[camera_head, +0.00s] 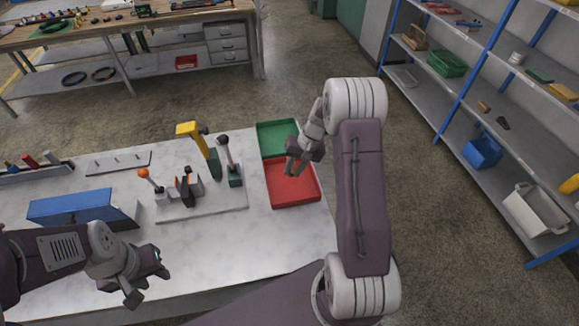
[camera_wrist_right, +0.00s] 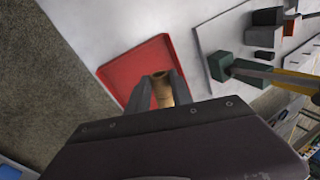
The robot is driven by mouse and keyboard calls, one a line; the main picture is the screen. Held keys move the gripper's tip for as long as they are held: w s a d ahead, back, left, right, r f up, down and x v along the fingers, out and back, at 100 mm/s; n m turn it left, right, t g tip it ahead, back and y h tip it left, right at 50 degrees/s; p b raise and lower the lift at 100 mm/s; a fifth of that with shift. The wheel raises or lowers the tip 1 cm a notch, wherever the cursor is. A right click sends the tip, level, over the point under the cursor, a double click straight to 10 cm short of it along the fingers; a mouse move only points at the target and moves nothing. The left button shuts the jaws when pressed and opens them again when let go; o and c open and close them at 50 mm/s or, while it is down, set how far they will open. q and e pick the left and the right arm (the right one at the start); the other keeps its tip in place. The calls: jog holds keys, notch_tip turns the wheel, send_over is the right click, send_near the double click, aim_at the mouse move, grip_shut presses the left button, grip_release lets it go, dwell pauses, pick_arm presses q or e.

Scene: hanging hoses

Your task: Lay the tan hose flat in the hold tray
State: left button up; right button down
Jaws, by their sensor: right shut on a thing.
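The tan hose (camera_wrist_right: 162,88) shows in the right wrist view as a short tan, tube-like piece between the fingers of my right gripper (camera_wrist_right: 158,92). The gripper is shut on it. The red tray also shows in the wrist view (camera_wrist_right: 128,68) and looks empty. A green tray (camera_head: 274,135) adjoins it on the far side. My left gripper (camera_head: 148,282) is open and empty over the front left of the table.
Left of the trays, a grey base plate (camera_head: 218,207) carries a fixture with levers and dark green blocks. The pale table (camera_head: 250,255) is clear in front.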

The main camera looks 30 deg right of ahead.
notch_tip(320, 180, down, 12)
jog(key=b, duration=1)
jog(key=shift+f, duration=0.2)
jog(key=c, duration=1.1)
grip_release()
jog(key=shift+o, duration=0.2)
jog(key=shift+r, duration=0.1)
jog(key=v, duration=0.9)
